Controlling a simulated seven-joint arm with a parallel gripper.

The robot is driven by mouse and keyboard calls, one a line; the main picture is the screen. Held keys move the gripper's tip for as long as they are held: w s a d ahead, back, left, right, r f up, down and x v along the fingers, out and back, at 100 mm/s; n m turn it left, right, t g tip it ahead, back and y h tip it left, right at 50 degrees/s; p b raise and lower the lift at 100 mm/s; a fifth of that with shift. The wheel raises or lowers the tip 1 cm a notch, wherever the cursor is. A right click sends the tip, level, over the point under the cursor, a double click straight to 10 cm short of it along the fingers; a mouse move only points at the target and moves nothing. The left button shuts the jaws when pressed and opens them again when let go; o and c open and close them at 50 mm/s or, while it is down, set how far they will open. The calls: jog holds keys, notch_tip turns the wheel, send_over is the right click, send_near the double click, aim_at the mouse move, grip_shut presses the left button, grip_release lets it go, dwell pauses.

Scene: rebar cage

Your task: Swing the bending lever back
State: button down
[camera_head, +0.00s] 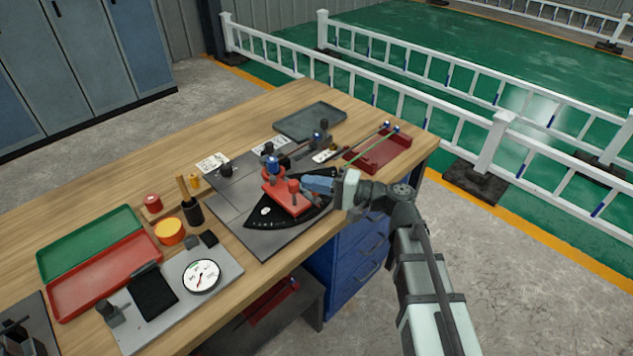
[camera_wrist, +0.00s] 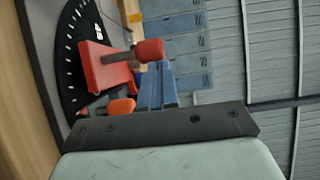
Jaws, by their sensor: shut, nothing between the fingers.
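The bending lever (camera_head: 286,199) is a red plate with a red upright knob (camera_head: 293,186), set over a black fan-shaped scale (camera_head: 262,222) with white marks. In the wrist view, the red lever (camera_wrist: 103,66) and its knob (camera_wrist: 150,50) show at upper left, close by the blue fingers. My gripper (camera_head: 309,183) is shut and empty, its blue fingers level over the bench beside the knob, on its right side. It also shows in the wrist view (camera_wrist: 154,75). I cannot tell whether the fingers touch the lever or knob.
The wooden bench (camera_head: 110,228) holds a green tray (camera_head: 90,243), a red tray (camera_head: 103,275), a dial gauge (camera_head: 202,276) and a grey tray (camera_head: 310,121). A red rack with green rods (camera_head: 378,153) lies right behind my gripper. Small bolts and blocks stand behind the lever.

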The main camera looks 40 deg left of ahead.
jog(key=shift+s, duration=0.1)
jog(key=s+a, duration=0.8)
jog(key=s, duration=0.6)
jog(key=s+a+m+t+y, duration=0.2)
jog(key=a+m+t, duration=0.2)
jog(key=a+t, duration=0.3)
jog(key=shift+a+m, duration=0.3)
jog(key=shift+a, duration=1.1)
jog(key=shift+s+a, duration=0.1)
